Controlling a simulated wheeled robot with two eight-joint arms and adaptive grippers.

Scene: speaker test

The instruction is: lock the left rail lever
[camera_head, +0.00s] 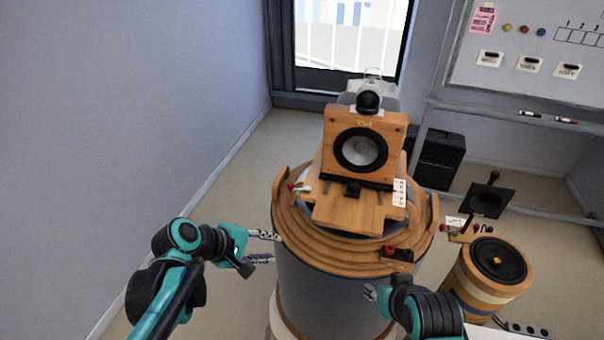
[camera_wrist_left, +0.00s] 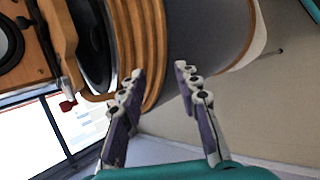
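The left rail lever (camera_head: 294,187) has a red knob and stands at the left edge of the wooden sled that carries a speaker box (camera_head: 338,133). Its red knob also shows in the left wrist view (camera_wrist_left: 67,106), left of the fingers. My left gripper (camera_head: 275,247) is open and empty, below and left of the lever, beside the ringed wooden top of the drum. In the left wrist view both fingers (camera_wrist_left: 160,70) are spread, apart from the lever. My right gripper (camera_head: 372,292) is low in front of the drum, and its fingers are mostly hidden.
The ringed wooden rim (camera_head: 330,252) of the grey drum bears a red-knobbed black block (camera_head: 396,253). A smaller wooden drum (camera_head: 455,288) with a black cone stands at the right. A black box (camera_head: 440,160) stands behind. Floor left of the drum is clear.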

